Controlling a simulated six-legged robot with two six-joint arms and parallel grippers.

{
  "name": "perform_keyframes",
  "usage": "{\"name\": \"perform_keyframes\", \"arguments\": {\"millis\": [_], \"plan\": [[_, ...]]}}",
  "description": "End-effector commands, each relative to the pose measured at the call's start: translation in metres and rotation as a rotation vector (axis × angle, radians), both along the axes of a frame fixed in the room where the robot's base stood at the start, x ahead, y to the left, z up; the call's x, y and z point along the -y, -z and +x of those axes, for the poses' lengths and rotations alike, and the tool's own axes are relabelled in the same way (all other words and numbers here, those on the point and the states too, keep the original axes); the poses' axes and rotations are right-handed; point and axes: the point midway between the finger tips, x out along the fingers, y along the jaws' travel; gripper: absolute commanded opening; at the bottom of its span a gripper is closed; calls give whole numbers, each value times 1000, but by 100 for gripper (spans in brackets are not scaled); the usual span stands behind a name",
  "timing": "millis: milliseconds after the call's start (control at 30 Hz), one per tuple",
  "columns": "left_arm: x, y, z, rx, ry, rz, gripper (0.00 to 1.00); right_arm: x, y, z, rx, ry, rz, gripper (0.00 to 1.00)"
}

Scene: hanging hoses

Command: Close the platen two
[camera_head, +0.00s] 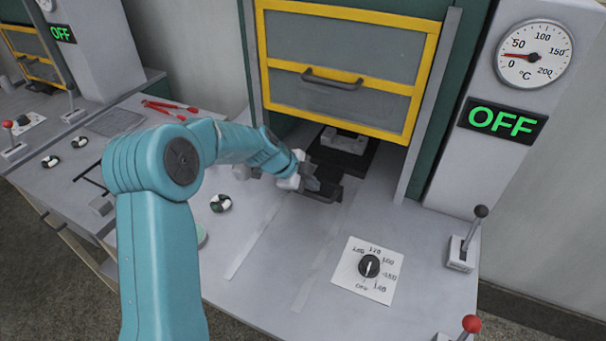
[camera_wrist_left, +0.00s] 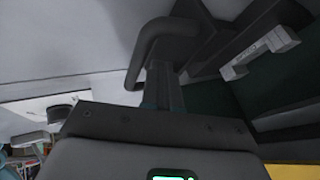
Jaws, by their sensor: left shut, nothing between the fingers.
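A dark platen (camera_head: 362,158) with a grey block (camera_head: 343,141) on it lies under the yellow-framed guard of the nearer press. It reaches out a little past the guard's lower edge. Its dark front handle (camera_head: 328,194) is partly hidden by my left gripper (camera_head: 312,184), which is shut and empty right at it. In the left wrist view, the curved handle (camera_wrist_left: 145,52) crosses close by the shut fingers (camera_wrist_left: 161,85). I cannot tell whether they touch. A light block (camera_wrist_left: 260,53) shows on the dark plate there. My right gripper is not in view.
The yellow-framed guard (camera_head: 340,70) with its handle hangs above. A dial plate (camera_head: 368,270) and a lever (camera_head: 468,238) stand to the right, below a gauge (camera_head: 535,54) and a green OFF display (camera_head: 502,121). Red-handled pliers (camera_head: 168,107) lie left. The bench before the platen is clear.

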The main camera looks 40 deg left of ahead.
Motion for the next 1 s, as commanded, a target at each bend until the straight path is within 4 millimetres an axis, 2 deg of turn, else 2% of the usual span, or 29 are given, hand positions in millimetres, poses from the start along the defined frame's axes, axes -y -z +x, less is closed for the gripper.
{"name": "perform_keyframes", "arguments": {"millis": [200,533,800,1000], "plan": [[4,10,7,1,-1,1,0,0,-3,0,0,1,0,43],[6,11,9,1,-1,1,0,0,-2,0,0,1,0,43],[-3,10,44,7,-1,3,0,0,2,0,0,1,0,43],[-5,9,53,5,-4,4,0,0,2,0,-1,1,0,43]]}}
